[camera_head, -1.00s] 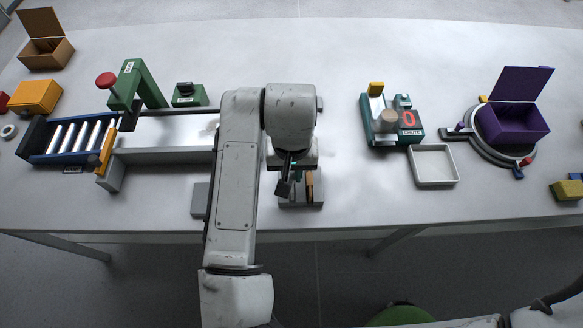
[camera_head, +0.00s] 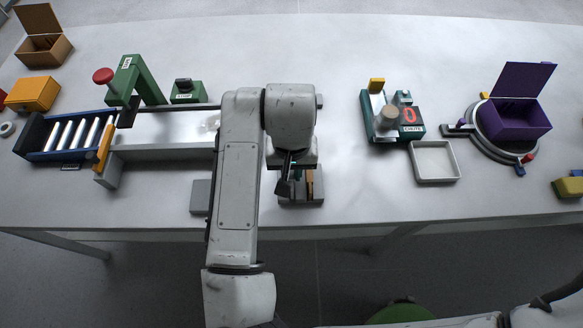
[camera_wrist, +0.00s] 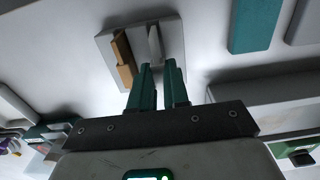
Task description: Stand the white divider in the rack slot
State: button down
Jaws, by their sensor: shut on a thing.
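The grey rack (camera_head: 301,201) is near the table's front edge, just right of my forearm. In the wrist view the rack (camera_wrist: 108,44) holds an upright brown divider (camera_wrist: 123,58). The white divider (camera_wrist: 153,42) is beside the brown one, over the rack, at the tips of my gripper's teal fingers (camera_wrist: 159,70). My gripper is shut on it. I cannot tell whether its lower edge sits in the slot. In the head view my gripper (camera_head: 297,166) is at the rack and partly hidden by my wrist; the white divider does not show clearly there.
A conveyor (camera_head: 165,130) with a green arch (camera_head: 137,75) is left of my arm. A teal counter device (camera_head: 412,128), a white tray (camera_head: 434,176) and a purple box (camera_head: 515,120) on a turntable are at right. A grey block (camera_head: 200,197) is by my forearm.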

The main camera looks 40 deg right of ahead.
jog(key=shift+f, duration=0.45)
dwell(0.8)
jog(key=c, duration=0.7)
grip_release()
jog(key=shift+r, duration=0.1)
jog(key=shift+r+p, duration=3.15)
jog(key=shift+r, duration=1.05)
